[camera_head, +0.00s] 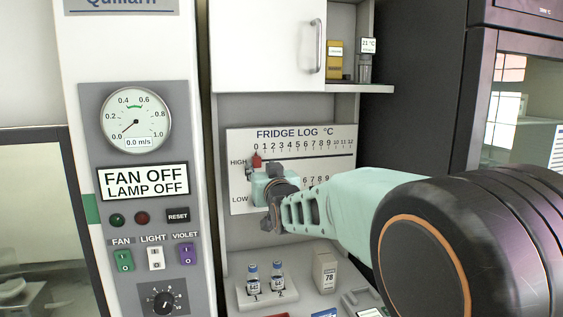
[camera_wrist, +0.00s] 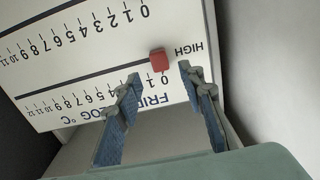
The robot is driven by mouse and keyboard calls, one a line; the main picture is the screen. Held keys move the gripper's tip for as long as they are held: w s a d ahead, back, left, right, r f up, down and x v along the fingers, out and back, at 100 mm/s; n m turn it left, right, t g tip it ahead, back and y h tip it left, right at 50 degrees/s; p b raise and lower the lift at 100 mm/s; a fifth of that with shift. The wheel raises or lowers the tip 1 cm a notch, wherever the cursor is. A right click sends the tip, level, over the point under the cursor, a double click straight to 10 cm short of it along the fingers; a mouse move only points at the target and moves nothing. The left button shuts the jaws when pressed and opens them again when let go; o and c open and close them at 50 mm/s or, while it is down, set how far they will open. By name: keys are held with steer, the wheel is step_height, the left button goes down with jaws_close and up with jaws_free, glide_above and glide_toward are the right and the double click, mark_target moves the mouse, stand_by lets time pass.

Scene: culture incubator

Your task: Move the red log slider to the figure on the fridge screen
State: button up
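The white fridge log board (camera_head: 300,148) is on the wall, with HIGH and LOW scales from 0 to 12. The red slider (camera_head: 257,160) is on the HIGH scale near 0; it also shows in the wrist view (camera_wrist: 158,60), where the board appears upside down. My gripper (camera_wrist: 160,78) is open, its two blue-padded fingers pointing at the board on either side of the slider's position. I cannot tell whether the fingertips reach level with the slider. In the head view my gripper covers the left part of the LOW scale. I cannot identify a fridge screen.
Below the board are two vials in a rack (camera_head: 268,294) and a box marked 78 (camera_head: 325,268). A control panel (camera_head: 146,230) stands at left.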

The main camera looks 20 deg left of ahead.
mark_target(257, 162)
steer(key=shift+p+x, duration=0.55)
steer(key=shift+x, duration=2.2)
steer(key=shift+c, duration=0.3)
jaws_close()
